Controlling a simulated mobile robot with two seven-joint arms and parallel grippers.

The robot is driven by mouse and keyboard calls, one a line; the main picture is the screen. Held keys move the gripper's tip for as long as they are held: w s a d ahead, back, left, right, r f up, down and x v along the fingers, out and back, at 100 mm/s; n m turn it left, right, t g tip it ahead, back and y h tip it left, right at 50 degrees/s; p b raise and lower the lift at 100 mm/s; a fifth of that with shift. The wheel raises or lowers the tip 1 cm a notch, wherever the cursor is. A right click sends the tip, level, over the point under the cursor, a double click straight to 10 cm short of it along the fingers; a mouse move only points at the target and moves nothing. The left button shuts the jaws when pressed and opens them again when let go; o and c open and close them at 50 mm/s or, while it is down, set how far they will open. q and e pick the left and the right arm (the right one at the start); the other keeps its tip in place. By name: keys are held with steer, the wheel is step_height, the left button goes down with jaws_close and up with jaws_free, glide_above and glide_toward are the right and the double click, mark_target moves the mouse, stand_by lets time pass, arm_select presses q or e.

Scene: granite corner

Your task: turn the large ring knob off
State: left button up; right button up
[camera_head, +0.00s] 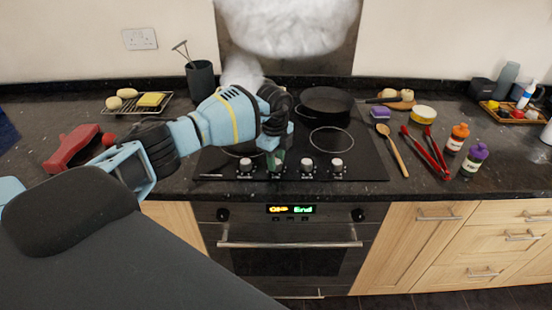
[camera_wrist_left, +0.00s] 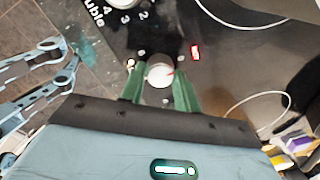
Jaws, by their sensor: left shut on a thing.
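The black hob (camera_head: 360,170) carries a row of white-topped knobs along its front. My left gripper (camera_head: 275,163) is over the second knob from the left and mostly hides it. In the left wrist view, its green fingers (camera_wrist_left: 159,88) stand on either side of a round white knob (camera_wrist_left: 159,75) and are shut on it. A small red mark shows on the knob's right. Uncovered knobs are the left one (camera_head: 246,165) and two to the right (camera_head: 307,165), (camera_head: 336,165). I cannot tell which knob serves the large ring. My right gripper is not in view.
A black pan (camera_head: 326,104) sits at the hob's back right. A white cloud (camera_head: 290,25) hangs above the hob. A wooden spoon (camera_head: 391,148), red tongs (camera_head: 426,152) and bottles (camera_head: 457,138) lie or stand to the right. The oven handle (camera_head: 290,244) runs below.

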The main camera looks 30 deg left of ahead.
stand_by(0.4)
arm_select(q)
steer(key=o, duration=1)
steer(key=shift+s+r, duration=0.2)
steer(key=shift+r, duration=3.7)
